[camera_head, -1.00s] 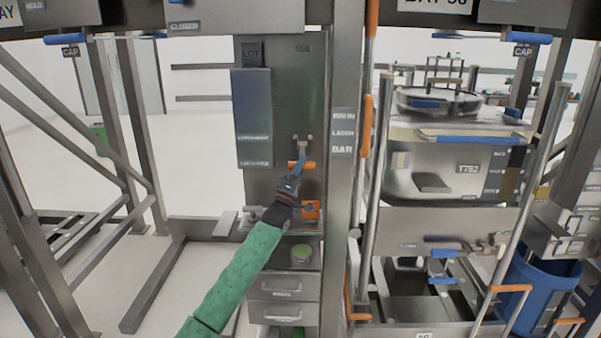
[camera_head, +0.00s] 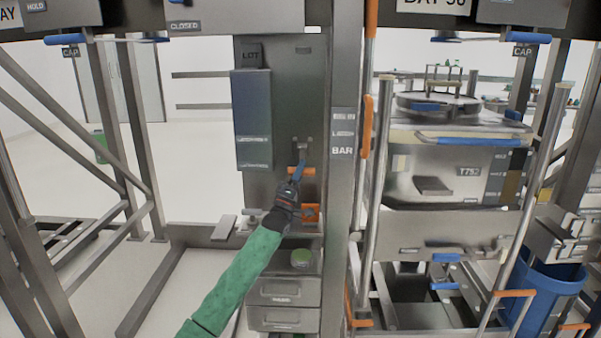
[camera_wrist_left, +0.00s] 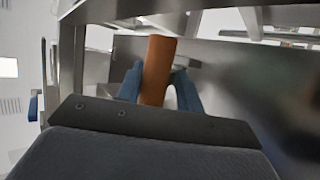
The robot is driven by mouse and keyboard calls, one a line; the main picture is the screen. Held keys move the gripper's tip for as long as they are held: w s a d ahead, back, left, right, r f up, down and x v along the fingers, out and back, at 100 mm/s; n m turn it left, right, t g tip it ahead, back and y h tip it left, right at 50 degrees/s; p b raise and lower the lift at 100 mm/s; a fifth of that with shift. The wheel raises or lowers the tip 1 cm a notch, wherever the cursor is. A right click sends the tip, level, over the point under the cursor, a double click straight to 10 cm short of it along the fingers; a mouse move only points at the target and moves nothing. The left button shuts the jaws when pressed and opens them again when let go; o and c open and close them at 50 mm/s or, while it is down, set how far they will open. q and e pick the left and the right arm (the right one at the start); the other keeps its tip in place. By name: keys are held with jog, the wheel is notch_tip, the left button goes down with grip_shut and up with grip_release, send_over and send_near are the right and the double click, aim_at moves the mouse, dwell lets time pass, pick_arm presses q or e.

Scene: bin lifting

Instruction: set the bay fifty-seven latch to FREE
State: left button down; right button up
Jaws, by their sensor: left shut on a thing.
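An orange latch handle (camera_head: 305,171) sits on the grey panel (camera_head: 287,112) at mid-view, below a small metal bracket (camera_head: 303,146). My left gripper (camera_head: 301,166), with blue fingers, reaches it from below and is shut on it. In the left wrist view the orange handle (camera_wrist_left: 157,70) stands between the two blue fingers of the left gripper (camera_wrist_left: 160,82). The fingers hide part of it. No FREE mark or bay fifty-seven label is legible. My right gripper is not in view.
A blue-grey box (camera_head: 252,118) is fixed left of the handle. An upright post (camera_head: 342,220) stands close on the right. Beyond it is a metal bin (camera_head: 450,170) with a blue handle. Open floor shows at left.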

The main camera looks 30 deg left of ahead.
pick_arm(q)
jog(key=c, duration=0.8)
grip_release()
jog(key=shift+a+f, duration=0.1)
jog(key=shift+f, duration=0.1)
jog(key=shift+c, duration=0.2)
jog(key=shift+s+f, duration=0.15)
jog(key=shift+f, duration=0.05)
jog(key=b+v, duration=0.1)
jog(key=v, duration=0.6)
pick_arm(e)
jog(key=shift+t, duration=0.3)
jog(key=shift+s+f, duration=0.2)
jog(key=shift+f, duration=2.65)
pick_arm(q)
jog(key=shift+s, duration=0.1)
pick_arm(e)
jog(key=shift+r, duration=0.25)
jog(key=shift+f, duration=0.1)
